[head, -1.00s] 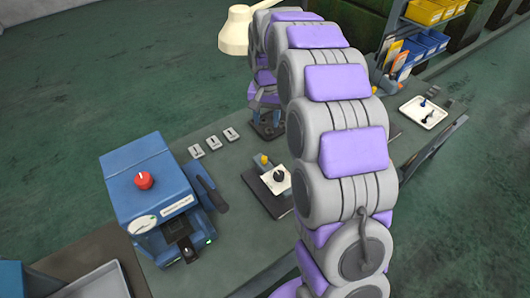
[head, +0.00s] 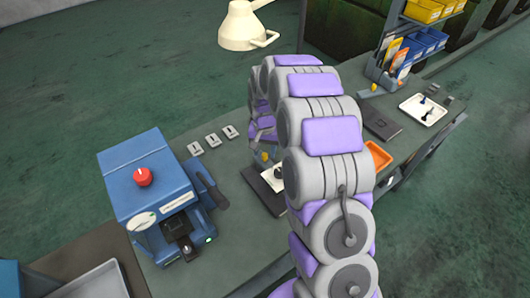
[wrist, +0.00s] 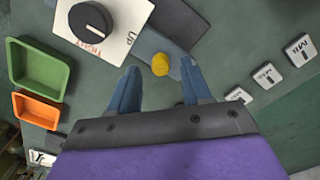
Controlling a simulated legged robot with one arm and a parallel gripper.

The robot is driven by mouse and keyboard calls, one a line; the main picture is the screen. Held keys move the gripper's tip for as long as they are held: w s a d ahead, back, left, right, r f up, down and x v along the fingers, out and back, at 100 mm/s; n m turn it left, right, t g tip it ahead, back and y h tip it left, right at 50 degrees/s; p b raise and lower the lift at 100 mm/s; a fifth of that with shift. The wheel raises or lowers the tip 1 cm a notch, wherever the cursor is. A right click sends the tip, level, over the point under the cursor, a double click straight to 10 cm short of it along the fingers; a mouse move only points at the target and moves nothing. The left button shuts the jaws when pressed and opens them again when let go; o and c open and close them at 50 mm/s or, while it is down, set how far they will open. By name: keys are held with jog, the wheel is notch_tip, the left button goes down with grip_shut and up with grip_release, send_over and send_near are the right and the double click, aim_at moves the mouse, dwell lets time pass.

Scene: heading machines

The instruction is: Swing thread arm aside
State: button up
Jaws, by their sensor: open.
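The plate carries lettering that reads UP and TIGHT. A yellow knob (wrist: 160,64) stands by the arm. My gripper (wrist: 159,70) is open, with a blue finger on each side of the yellow knob in the wrist view; I cannot tell contact or height. In the head view the yellow knob (head: 264,156) shows beside my arm, which hides much of the device and most of my gripper.
A blue machine (head: 150,180) with a red knob stands left of the device. Several small label blocks (head: 212,140) lie behind it. A green bin (wrist: 40,67) and an orange bin (wrist: 36,110) are on the other side. A cream lamp (head: 243,27) hangs above the bench.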

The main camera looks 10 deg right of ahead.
jog(key=shift+a+f, duration=0.3)
jog(key=shift+f, duration=0.4)
jog(key=shift+d, duration=0.3)
jog(key=shift+c, duration=0.9)
grip_shut()
